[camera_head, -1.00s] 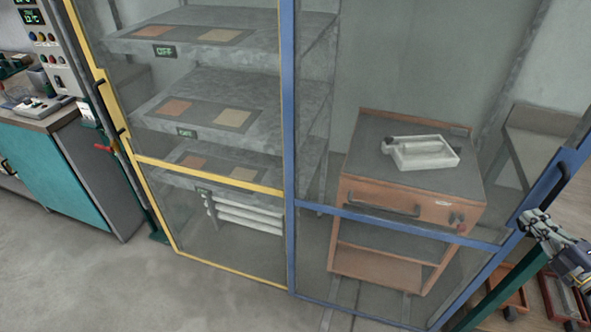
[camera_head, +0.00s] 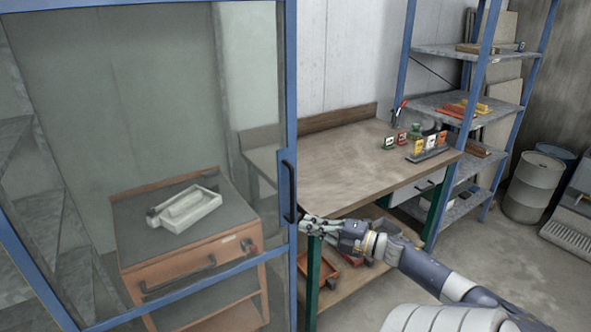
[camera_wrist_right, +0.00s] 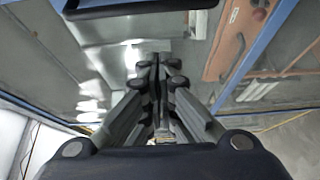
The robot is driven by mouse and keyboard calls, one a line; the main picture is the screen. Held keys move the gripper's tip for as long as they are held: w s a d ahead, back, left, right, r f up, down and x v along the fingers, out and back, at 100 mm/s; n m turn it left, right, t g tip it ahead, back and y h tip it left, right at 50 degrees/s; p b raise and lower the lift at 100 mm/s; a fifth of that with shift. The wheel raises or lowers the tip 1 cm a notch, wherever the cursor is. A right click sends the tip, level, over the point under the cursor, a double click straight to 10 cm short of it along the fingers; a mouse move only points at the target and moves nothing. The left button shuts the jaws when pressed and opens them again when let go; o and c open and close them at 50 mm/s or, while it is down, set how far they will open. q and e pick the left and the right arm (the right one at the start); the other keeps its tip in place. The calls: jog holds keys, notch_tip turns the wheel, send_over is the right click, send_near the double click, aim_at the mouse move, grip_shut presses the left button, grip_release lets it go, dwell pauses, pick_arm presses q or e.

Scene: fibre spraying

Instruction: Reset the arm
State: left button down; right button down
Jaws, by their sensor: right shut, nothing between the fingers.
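My right arm reaches in from the lower right of the head view. Its gripper (camera_head: 312,224) is near the blue-framed glass door (camera_head: 291,120), just below and beside the dark door handle (camera_head: 289,192). In the right wrist view the gripper's fingers (camera_wrist_right: 157,72) are together with nothing between them. A dark bar, seemingly the handle (camera_wrist_right: 130,10), crosses the top of that view, apart from the fingertips. I cannot tell whether the gripper touches the door frame. My left gripper is not in view.
Behind the glass stands an orange cart (camera_head: 190,262) with a white tray (camera_head: 185,208) on top. A wooden workbench (camera_head: 350,165) is right of the door. A blue-framed shelf (camera_head: 447,105) and a grey drum (camera_head: 533,187) stand farther right. Grey floor is open at the lower right.

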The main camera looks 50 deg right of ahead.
jog(key=s+d+f+m+g+h, duration=0.1)
jog(key=s+f+m+g+h, duration=0.25)
jog(key=f, duration=0.75)
jog(key=s+d+f+m+h, duration=0.1)
jog(key=s+f+m+h, duration=0.35)
jog(key=f, duration=0.65)
jog(key=s+a+f+m+g+y, duration=0.1)
jog(key=s+a+f+m+g, duration=0.2)
jog(key=f, duration=0.5)
jog(key=s+a+f+m+g, duration=0.1)
jog(key=s+a+f+m, duration=0.2)
jog(key=s+a+f, duration=0.35)
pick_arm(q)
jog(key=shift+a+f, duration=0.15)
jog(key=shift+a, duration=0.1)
pick_arm(e)
jog(key=s+a+f+m+g+y, duration=0.1)
jog(key=s+a+f+g, duration=0.2)
jog(key=s+a+f, duration=0.3)
jog(key=s+a+f+m+g+y, duration=0.1)
jog(key=s+a+f+g, duration=0.2)
jog(key=a, duration=0.9)
jog(key=s+a+f+m+g+y, duration=0.1)
jog(key=s+a+f+g, duration=0.2)
jog(key=s+a+f, duration=0.6)
notch_tip(320, 180, down, 3)
jog(key=shift+a+r+m+y, duration=0.15)
jog(key=shift+a+m+y, duration=0.15)
jog(key=shift+a+m, duration=0.15)
